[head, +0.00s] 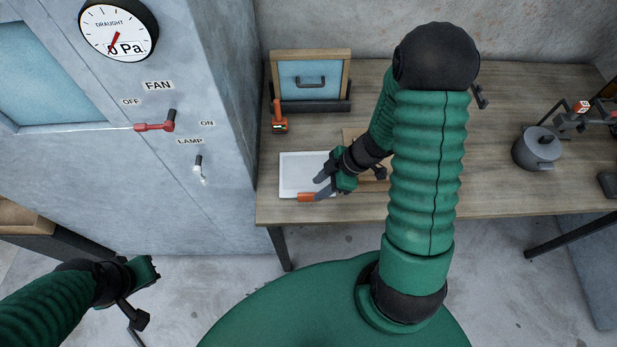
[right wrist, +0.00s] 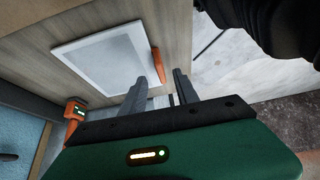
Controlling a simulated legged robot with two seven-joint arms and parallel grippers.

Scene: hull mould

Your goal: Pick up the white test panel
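The white test panel (head: 297,170) lies flat on the wooden bench near its front left corner. My right gripper (head: 319,187) is over the panel's right front part, close to the grip. Its two fingers (right wrist: 160,82) are apart with nothing between them. My left gripper (head: 148,271) hangs at the lower left, away from the bench; its fingers do not show clearly.
A grey cabinet (head: 215,190) with a fan lever (head: 155,126) rises at left. A dark pot (head: 537,148) stands at right. My right arm hides mid-bench.

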